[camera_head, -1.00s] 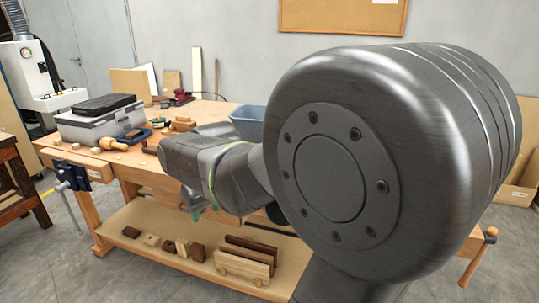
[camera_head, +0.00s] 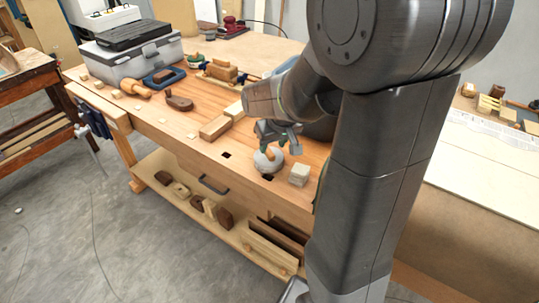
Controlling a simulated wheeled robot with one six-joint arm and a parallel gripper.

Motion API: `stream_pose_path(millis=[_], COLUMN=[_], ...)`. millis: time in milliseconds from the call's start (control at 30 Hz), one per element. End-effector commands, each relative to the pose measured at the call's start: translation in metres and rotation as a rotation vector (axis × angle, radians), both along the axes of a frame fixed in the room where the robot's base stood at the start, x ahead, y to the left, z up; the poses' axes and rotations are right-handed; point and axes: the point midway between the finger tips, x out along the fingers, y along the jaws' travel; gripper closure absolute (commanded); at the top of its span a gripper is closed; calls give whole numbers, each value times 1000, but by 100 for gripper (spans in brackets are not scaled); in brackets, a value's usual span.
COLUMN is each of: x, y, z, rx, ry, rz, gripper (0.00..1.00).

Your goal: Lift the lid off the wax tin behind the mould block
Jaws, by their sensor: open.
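My gripper (camera_head: 278,143) is open and points down over the front part of the workbench. Just below it is a small round, pale object (camera_head: 265,164) with a tan part on top, which may be the wax tin and its lid. I cannot tell whether the fingers touch it. A light wooden block (camera_head: 215,127) lies to its left, with another pale piece behind it; I cannot tell whether this is the mould block. My arm hides the bench area behind and right of the gripper.
A small pale stack (camera_head: 299,175) sits right of the round object. The workbench (camera_head: 185,125) also carries a grey toolbox (camera_head: 140,57), a wooden mallet (camera_head: 132,86), a blue-framed tool (camera_head: 163,77) and a dark brown tool (camera_head: 180,102). A lower shelf (camera_head: 230,228) holds wooden pieces.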

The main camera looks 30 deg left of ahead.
Motion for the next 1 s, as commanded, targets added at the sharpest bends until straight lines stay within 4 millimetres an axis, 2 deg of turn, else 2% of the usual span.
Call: stream_pose_path(millis=[233,567,767,800,1000], x=[4,5,5,5,5], y=[12,13,13,13,13], z=[-27,-31,-31,-31,-31], rx=[-2,0,0,0,0], ry=[1,0,0,0,0], rz=[1,0,0,0,0], gripper=[58,58,97,100,100])
